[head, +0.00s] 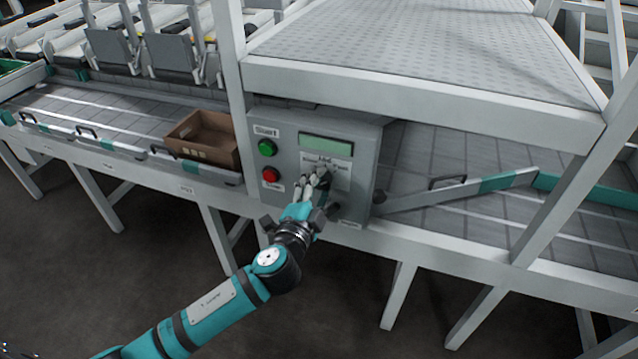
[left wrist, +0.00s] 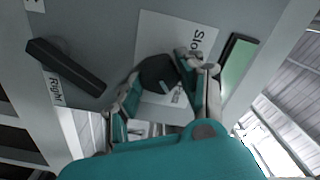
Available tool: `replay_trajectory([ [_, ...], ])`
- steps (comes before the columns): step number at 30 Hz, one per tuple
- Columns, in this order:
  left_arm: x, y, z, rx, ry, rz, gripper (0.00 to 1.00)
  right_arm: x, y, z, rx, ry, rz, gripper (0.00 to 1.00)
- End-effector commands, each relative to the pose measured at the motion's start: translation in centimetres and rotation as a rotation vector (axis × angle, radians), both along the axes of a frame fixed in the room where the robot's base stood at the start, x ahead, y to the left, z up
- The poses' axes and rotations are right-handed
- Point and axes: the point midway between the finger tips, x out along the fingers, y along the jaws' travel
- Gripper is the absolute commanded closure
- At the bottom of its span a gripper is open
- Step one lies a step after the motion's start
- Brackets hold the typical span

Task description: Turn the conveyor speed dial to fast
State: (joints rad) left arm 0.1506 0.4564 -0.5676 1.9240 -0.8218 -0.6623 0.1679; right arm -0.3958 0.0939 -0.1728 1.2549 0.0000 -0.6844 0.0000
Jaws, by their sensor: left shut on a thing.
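The grey control box (head: 285,136) stands on the packing line. In the left wrist view the black round speed dial (left wrist: 158,73) sits on a white label (left wrist: 150,28) on which "Slo" can be read. My left gripper (head: 318,177) reaches up to the box front and mostly hides the dial in the head view. Its fingers are shut on the dial, one on each side, as the left wrist view (left wrist: 160,92) shows. Which way the dial points is hard to tell. My right gripper is not in view.
The box also carries a display (head: 326,145), a green button (head: 267,148), a red button (head: 271,174) and a black lever-shaped knob (left wrist: 66,66). A brown crate (head: 222,158) stands on the line left of the box.

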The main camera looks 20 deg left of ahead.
Motion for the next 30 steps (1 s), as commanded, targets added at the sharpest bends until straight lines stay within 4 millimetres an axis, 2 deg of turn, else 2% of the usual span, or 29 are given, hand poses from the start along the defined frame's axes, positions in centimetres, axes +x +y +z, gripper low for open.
replay_trajectory([
  [16,-0.02,-0.05,-0.05,0.028,-0.001,-0.001,0.93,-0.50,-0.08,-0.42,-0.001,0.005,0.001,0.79],
  [17,-0.02,-0.04,-0.05,0.028,-0.001,-0.001,0.60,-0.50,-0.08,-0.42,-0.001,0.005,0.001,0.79],
  [21,-0.01,-0.04,-0.03,0.027,-0.001,-0.001,0.41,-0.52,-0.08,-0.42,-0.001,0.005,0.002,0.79],
  [22,-0.01,-0.04,-0.03,0.027,-0.001,-0.001,0.38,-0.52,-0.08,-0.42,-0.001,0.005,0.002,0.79],
  [30,-0.09,-0.03,-0.04,0.026,0.000,-0.001,0.38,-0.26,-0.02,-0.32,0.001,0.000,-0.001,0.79],
])
